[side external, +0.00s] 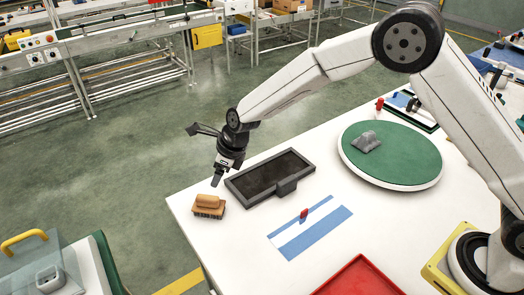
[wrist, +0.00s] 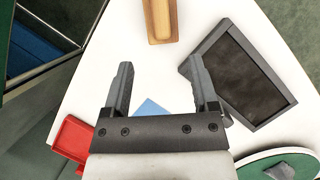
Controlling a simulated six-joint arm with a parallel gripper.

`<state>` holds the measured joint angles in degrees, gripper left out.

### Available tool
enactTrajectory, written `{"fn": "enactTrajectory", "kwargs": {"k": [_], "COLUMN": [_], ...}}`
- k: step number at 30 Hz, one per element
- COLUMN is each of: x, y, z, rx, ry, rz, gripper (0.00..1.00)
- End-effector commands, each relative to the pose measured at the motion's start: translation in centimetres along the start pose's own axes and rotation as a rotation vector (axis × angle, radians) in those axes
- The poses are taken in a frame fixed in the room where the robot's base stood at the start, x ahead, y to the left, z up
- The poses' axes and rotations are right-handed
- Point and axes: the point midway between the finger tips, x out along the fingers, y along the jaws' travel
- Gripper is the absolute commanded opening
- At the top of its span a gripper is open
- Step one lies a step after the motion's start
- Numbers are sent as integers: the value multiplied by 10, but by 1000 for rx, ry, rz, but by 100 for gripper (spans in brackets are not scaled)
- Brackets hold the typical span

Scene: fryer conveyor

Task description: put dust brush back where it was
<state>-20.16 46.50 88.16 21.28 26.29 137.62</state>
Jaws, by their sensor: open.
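The dust brush (side external: 208,206), with a tan wooden top and darker bristles, lies on the white table near its left corner in the side view. In the wrist view its wooden body (wrist: 161,22) shows at the top edge, partly cut off, beyond my fingertips. My gripper (side external: 217,180) is above the table close to the brush, apart from it. In the wrist view my gripper (wrist: 160,64) has its two fingers wide apart with nothing between them.
A dark tray with a black inside (side external: 233,183) lies right beside the brush. A blue-and-white strip with a small red object (side external: 304,214), a red tray (side external: 345,284) and a green round turntable (side external: 415,160) with a grey piece (side external: 367,141) are further right. White table is bare between them.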

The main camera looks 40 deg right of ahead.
Motion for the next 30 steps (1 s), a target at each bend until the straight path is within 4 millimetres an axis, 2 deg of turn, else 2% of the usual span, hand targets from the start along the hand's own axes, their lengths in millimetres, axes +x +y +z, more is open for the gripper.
{"fn": "enactTrajectory", "kwargs": {"k": [11,16,23,30], "x": [-1,-8,-34,-69], "y": [0,-4,-15,-25], "z": [-1,-8,-33,-74], "rx": [-7,-74,-324,-688], "ry": [0,7,35,85], "rz": [-1,-8,-29,-42], "gripper": [76,76,76,76]}}
